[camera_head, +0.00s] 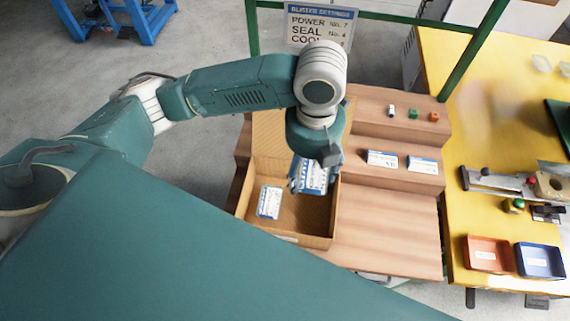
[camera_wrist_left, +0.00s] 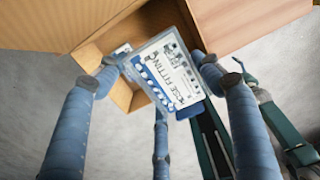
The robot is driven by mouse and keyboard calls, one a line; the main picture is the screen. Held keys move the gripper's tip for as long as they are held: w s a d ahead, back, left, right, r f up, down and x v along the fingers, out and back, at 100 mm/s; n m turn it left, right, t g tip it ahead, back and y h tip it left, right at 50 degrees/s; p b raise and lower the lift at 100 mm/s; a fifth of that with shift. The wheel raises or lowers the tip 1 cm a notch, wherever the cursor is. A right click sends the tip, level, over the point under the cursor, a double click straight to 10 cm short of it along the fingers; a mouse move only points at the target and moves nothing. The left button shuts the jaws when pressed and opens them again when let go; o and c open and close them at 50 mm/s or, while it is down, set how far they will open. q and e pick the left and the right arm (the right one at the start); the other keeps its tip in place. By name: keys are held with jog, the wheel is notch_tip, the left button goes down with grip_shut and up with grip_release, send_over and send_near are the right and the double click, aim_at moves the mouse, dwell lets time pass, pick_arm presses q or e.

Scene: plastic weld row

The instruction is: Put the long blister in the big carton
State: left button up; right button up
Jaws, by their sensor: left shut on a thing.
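The big carton (camera_head: 303,218) is an open brown cardboard box on the left of the wooden stand. A white and blue blister pack (camera_head: 269,202) lies inside it, at the left. My left gripper (camera_head: 312,170) is over the right back part of the carton, shut on the long blister (camera_head: 313,181), a blue and white printed pack. The gripper and arm hide part of this pack in the head view. In the left wrist view the held pack (camera_wrist_left: 165,72) sits tilted between the fingers, with the carton (camera_wrist_left: 122,93) behind it. My right gripper is not in view.
Two blister packs (camera_head: 382,160) (camera_head: 423,165) lie on the middle step. Several small coloured pieces (camera_head: 412,113) stand on the top step. The lower board (camera_head: 390,225) is clear. A yellow table (camera_head: 450,130) at the right carries an orange tray (camera_head: 488,255) and a blue tray (camera_head: 540,261).

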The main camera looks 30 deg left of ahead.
pick_arm(q)
notch_tip(320, 180, down, 6)
jog(key=p, duration=0.2)
send_over(304, 211)
notch_tip(304, 211, down, 9)
jog(key=shift+s+r, duration=0.1)
jog(key=shift+s, duration=0.05)
notch_tip(304, 211, down, 4)
jog(key=shift+f, duration=0.45)
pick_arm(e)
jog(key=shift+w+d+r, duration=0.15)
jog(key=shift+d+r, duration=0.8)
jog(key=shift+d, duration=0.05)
pick_arm(q)
jog(key=o, duration=1)
jog(key=shift+a+f, duration=0.1)
jog(key=shift+f, duration=0.05)
